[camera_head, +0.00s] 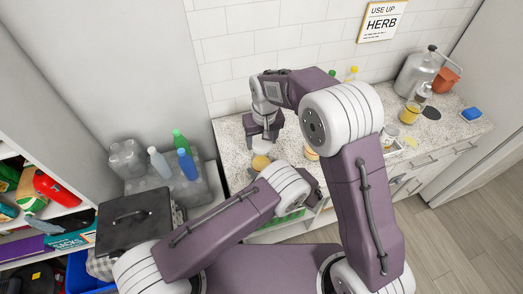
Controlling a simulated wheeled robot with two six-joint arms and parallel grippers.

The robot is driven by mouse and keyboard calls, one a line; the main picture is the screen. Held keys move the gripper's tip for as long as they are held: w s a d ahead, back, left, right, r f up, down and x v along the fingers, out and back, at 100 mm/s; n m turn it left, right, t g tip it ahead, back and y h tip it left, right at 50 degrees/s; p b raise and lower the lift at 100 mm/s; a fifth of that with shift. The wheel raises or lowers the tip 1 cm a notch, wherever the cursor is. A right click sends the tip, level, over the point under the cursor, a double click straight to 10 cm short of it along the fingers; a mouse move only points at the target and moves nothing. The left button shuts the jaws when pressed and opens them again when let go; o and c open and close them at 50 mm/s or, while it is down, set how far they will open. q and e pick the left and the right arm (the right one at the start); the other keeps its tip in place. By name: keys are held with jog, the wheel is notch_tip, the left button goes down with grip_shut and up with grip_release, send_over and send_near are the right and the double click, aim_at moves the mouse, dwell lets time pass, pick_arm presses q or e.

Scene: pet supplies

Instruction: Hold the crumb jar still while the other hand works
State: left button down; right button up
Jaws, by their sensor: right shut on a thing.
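My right gripper (263,134) points down over the left part of the speckled counter (232,150). Its fingers are shut on a small pale jar (261,147), which seems to be the crumb jar; the fingers hide part of it. A round tan thing (261,163) shows just in front of it, close to my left arm. My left gripper (316,188) is mostly hidden behind my own arms near the counter's front edge. I cannot tell whether it is open or shut.
A yellow jar (411,112), a metal canister (416,72), an orange pot (443,80) and a blue box (472,114) stand on the counter's right part. Several bottles (186,164) and a black case (134,220) are at left, beside a filled shelf (45,205).

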aim_at(261, 166)
jog(key=shift+f, duration=1.05)
jog(key=shift+f, duration=0.85)
jog(key=shift+f, duration=0.6)
